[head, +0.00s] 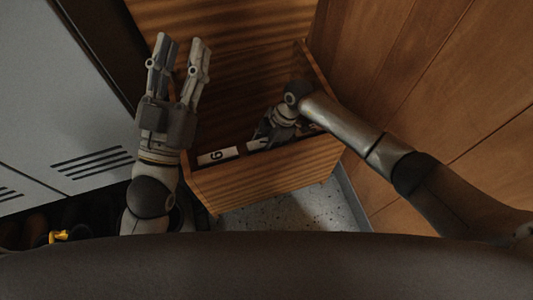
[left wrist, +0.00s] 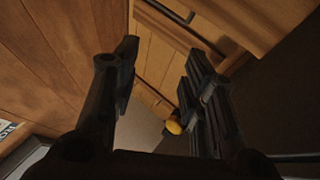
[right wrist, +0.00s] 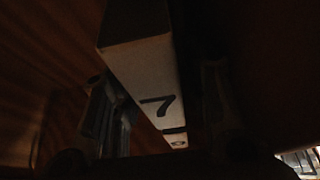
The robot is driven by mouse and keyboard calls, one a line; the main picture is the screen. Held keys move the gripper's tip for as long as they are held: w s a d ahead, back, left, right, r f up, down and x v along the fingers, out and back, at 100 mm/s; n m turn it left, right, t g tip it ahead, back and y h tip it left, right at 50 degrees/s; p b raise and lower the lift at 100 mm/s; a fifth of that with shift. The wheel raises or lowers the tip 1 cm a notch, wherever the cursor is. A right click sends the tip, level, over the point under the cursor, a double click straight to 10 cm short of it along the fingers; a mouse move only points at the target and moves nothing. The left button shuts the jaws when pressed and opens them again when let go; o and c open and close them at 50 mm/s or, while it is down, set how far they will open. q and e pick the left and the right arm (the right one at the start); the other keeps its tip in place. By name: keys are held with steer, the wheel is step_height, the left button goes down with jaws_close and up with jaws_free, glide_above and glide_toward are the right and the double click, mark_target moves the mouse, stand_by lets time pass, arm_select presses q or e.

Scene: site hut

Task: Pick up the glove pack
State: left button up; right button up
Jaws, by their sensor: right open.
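An open wooden drawer (head: 265,178) holds white packs with dark numbers. One pack marked with what looks like a 6 or 9 (head: 217,156) lies at its left front. My right gripper (head: 268,130) reaches down into the drawer, partly hidden by its own arm. In the right wrist view, a pale box-shaped pack marked 7 (right wrist: 150,75) lies between the open fingers of my right gripper (right wrist: 160,108); contact is too dark to tell. I cannot tell which pack is the glove pack. My left gripper (head: 180,45) is open and empty, left of the drawer.
A grey metal cabinet (head: 60,90) with vent slots stands at the left. A wooden wall (head: 440,80) closes the right side. Speckled floor (head: 300,210) shows below the drawer. A small yellow thing (head: 59,236) is at lower left.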

arm_select(q)
steer(key=shift+s+a+r+t+h+b, duration=0.1)
steer(key=shift+s+r+t+h+b, duration=0.1)
steer(key=shift+s+r+t, duration=0.6)
steer(key=shift+s+r+t+h+b, duration=0.15)
steer(key=shift+s+r+t, duration=0.4)
steer(key=shift+r, duration=0.45)
arm_select(e)
steer(key=shift+x, duration=1.1)
arm_select(q)
steer(key=shift+w+f+g, duration=0.55)
steer(key=shift+f, duration=0.15)
arm_select(e)
steer(key=shift+f, duration=0.25)
steer(key=shift+c, duration=0.4)
arm_select(q)
steer(key=shift+r, duration=0.2)
arm_select(e)
steer(key=c, duration=0.7)
